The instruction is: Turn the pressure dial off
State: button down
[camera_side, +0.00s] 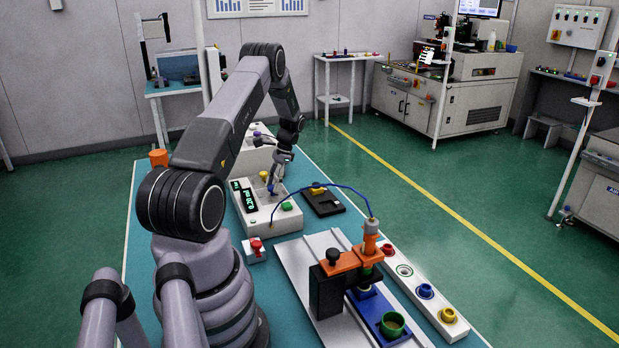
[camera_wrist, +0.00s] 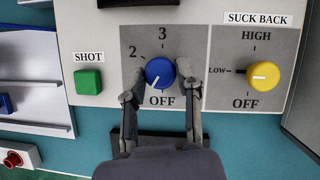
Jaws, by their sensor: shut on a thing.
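The pressure dial is a round blue knob (camera_wrist: 160,73) with a white pointer line, on a grey panel marked 2, 3 and OFF in the wrist view. Its pointer aims down and left, between the 2 and the OFF mark and nearer OFF. My gripper (camera_wrist: 161,84) is shut on the blue knob, with one finger on each side. In the side view my gripper (camera_side: 272,186) reaches down onto the white controller box (camera_side: 262,222), and the knob there is mostly hidden. The box has a lit green display (camera_side: 244,195).
A yellow suck back knob (camera_wrist: 263,75), pointing to LOW, is right of the dial. A green SHOT button (camera_wrist: 88,82) is to its left. A red button box (camera_side: 256,249) and a dispensing fixture with blue tube (camera_side: 368,246) stand nearby on the table.

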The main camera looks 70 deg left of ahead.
jog(key=n+h, duration=0.1)
jog(key=n, duration=0.2)
jog(key=n+h, duration=0.1)
jog(key=n, duration=0.2)
jog(key=shift+s+a+t, duration=0.1)
jog(key=shift+s+t, duration=0.05)
jog(key=shift+t, duration=0.25)
dwell(0.3)
jog(key=c, duration=0.8)
grip_release()
jog(key=v, duration=1.2)
jog(key=shift+s+a, duration=0.1)
